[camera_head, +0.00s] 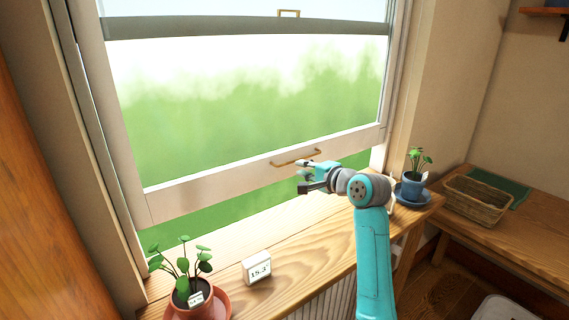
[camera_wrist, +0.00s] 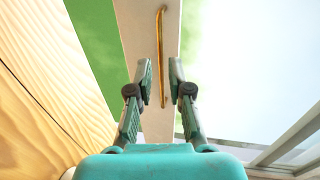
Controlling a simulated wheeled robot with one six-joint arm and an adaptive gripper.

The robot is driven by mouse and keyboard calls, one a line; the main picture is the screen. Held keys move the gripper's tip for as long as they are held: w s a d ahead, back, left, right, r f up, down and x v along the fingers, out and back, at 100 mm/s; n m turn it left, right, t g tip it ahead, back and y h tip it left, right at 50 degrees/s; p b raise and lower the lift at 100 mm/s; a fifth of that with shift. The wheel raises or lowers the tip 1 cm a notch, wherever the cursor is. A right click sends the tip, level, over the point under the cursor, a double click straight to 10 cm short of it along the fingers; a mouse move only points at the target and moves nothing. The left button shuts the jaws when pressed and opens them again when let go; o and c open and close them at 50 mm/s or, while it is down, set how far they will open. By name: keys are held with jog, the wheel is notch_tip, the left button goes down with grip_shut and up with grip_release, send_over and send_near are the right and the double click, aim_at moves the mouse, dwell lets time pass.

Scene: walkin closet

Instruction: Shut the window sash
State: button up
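The window sash (camera_head: 217,187) is a white frame raised above the wooden sill, with a gap showing green under its bottom rail. A brass handle (camera_head: 296,157) is fixed on that bottom rail. My gripper (camera_head: 304,176) is in front of the rail, just below and right of the handle in the head view. In the wrist view the handle (camera_wrist: 162,57) runs between the two fingertips of my gripper (camera_wrist: 160,75). The fingers are open, one on each side of it. I cannot tell how deep the handle sits between them.
On the sill (camera_head: 310,250) stand a potted plant (camera_head: 187,290) at the left, a small white display (camera_head: 257,269) and a blue-potted plant (camera_head: 412,185) at the right. A wicker basket (camera_head: 478,198) rests on the bench (camera_head: 535,235). The sill beneath the sash looks clear.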

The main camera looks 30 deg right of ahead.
aim_at(287, 163)
jog(key=x, duration=0.8)
jog(key=shift+w, duration=0.2)
jog(key=shift+c, duration=0.3)
grip_shut()
